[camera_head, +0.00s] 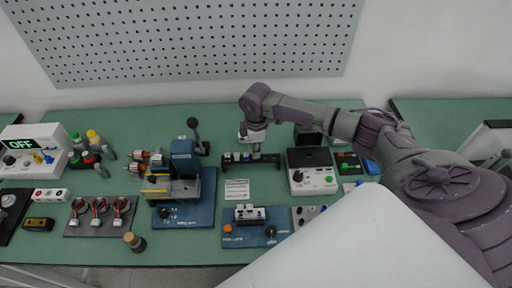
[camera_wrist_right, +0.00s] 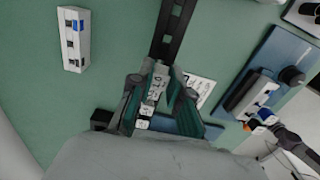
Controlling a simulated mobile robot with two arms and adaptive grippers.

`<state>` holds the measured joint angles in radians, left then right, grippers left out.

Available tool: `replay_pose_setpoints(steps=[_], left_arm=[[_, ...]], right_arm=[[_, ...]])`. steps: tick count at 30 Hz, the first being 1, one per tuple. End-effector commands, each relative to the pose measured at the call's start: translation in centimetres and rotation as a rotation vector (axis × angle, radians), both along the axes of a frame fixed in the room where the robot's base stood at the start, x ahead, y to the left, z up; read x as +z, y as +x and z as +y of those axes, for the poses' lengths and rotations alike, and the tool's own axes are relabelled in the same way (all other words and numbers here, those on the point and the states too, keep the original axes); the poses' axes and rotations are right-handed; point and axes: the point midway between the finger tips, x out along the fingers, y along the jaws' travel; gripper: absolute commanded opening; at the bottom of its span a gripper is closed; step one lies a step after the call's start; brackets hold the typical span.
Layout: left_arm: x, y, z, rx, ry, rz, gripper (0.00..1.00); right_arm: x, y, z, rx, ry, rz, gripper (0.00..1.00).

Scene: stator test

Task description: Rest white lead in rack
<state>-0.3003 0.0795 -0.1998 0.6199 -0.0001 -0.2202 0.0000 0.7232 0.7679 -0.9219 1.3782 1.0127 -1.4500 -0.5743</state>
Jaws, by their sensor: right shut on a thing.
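The black rack (camera_head: 268,163) lies on the green bench near the middle. In the wrist view the rack (camera_wrist_right: 173,30) runs up from between my fingers. My right gripper (camera_head: 255,150) is over the rack, pointing down. In the wrist view the right gripper (camera_wrist_right: 168,95) is shut on a small white piece with dark markings, which I take as the white lead (camera_wrist_right: 156,84). It is close to the rack; I cannot tell whether it touches it or sits in a slot. The lead's lower end is hidden. My left gripper is in neither view.
A white label card (camera_head: 237,189) lies in front of the rack. A white control box (camera_head: 314,181) stands close on its right. A blue-based machine (camera_head: 185,207) stands on its left. A blue terminal board (camera_head: 250,236) lies nearer.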

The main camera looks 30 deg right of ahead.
Motion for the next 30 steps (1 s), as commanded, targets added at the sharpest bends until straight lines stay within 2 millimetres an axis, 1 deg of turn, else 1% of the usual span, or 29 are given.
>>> replay_pose_setpoints(steps=[5,17,25,26,30], left_arm=[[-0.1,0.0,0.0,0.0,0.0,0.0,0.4],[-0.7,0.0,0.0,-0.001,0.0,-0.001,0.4],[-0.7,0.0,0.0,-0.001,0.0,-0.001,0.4],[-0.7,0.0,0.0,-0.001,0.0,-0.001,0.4],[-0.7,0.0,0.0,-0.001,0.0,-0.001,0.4]], right_arm=[[-0.3,0.0,0.0,0.0,0.0,0.0,0.0],[-1.9,0.0,0.0,-0.001,0.0,0.0,0.0],[-1.9,0.0,0.0,-0.001,0.0,0.0,0.0],[-1.9,0.0,0.0,-0.001,0.0,0.0,0.21],[-1.9,0.0,0.0,-0.001,0.0,0.0,0.44]])
